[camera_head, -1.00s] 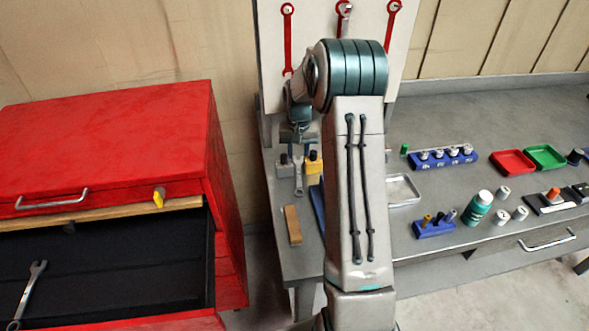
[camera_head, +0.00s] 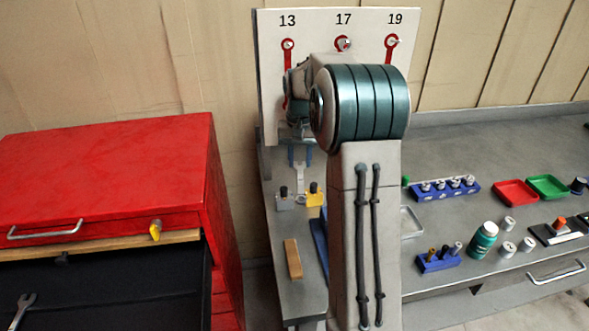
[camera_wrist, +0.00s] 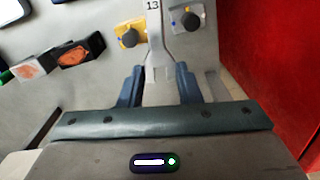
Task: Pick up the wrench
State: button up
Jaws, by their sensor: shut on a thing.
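My gripper (camera_head: 300,158) is shut on a silver wrench (camera_head: 299,177), which hangs downward from the fingers above the left end of the workbench, by a grey block and a yellow block. In the wrist view the wrench (camera_wrist: 157,52) stands between the two blue fingers (camera_wrist: 158,88), with its far end cut off by the top edge. A second wrench (camera_head: 22,308) lies in the open drawer at lower left.
The pegboard (camera_head: 270,75) has red outlines under 13, 17 and 19. The red tool cabinet (camera_head: 105,165) stands left. The grey block (camera_head: 284,200), yellow block (camera_head: 315,196) and wooden block (camera_head: 293,259) are on the bench (camera_head: 450,225). Trays and small parts lie right.

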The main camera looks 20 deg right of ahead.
jog(key=s+a+b, duration=0.1)
jog(key=s, duration=0.8)
jog(key=s+a+b, duration=0.2)
jog(key=s, duration=0.6)
jog(key=shift+s+a, duration=0.25)
jog(key=shift+s, duration=0.15)
